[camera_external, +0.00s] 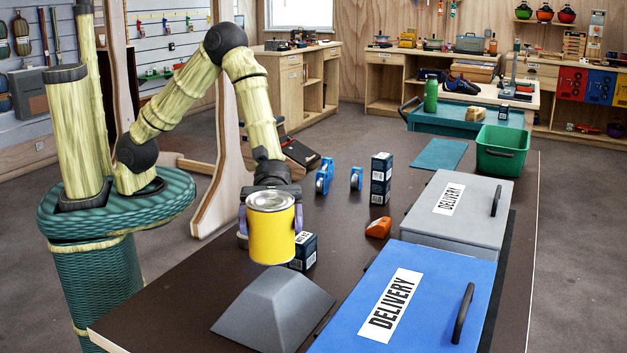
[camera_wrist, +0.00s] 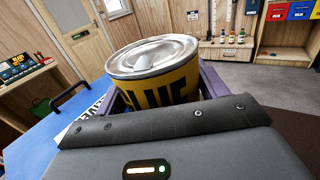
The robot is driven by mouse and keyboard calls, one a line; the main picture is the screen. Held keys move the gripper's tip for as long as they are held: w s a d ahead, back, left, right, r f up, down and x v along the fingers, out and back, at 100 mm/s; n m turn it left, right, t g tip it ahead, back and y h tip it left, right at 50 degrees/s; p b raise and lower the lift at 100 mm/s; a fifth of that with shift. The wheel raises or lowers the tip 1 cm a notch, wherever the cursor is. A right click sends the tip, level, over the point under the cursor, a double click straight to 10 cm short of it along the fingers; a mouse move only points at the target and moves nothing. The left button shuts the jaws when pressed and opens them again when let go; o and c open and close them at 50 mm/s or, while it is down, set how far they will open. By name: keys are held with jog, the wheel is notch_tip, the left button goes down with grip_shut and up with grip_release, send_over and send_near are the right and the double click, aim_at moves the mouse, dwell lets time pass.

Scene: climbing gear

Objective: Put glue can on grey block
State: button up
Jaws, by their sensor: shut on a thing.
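The glue can (camera_external: 270,230) is a yellow can with a bare metal lid. My gripper (camera_external: 270,205) is shut on it and holds it upright in the external view. The can hangs in the air, above and behind the grey block (camera_external: 272,312), a sloped block with a flat top on the dark table. In the wrist view the can (camera_wrist: 160,75) sits between purple fingers, with part of its dark lettering showing. The grey block is not seen in the wrist view. The can hides part of my gripper in the external view.
A blue DELIVERY box (camera_external: 440,270) and a grey DELIVERY box (camera_external: 480,190) stand right of the block. A small dark box (camera_external: 303,250) is close behind the can. An orange piece (camera_external: 379,228), stacked dark boxes (camera_external: 381,178) and blue tape dispensers (camera_external: 324,175) are farther back.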

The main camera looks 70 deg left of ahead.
aim_at(271, 261)
jog(key=shift+f, duration=0.7)
jog(key=shift+f, duration=1.9)
jog(key=shift+f, duration=0.1)
jog(key=shift+f, duration=0.1)
jog(key=o, duration=1.3)
jog(key=shift+o, duration=0.2)
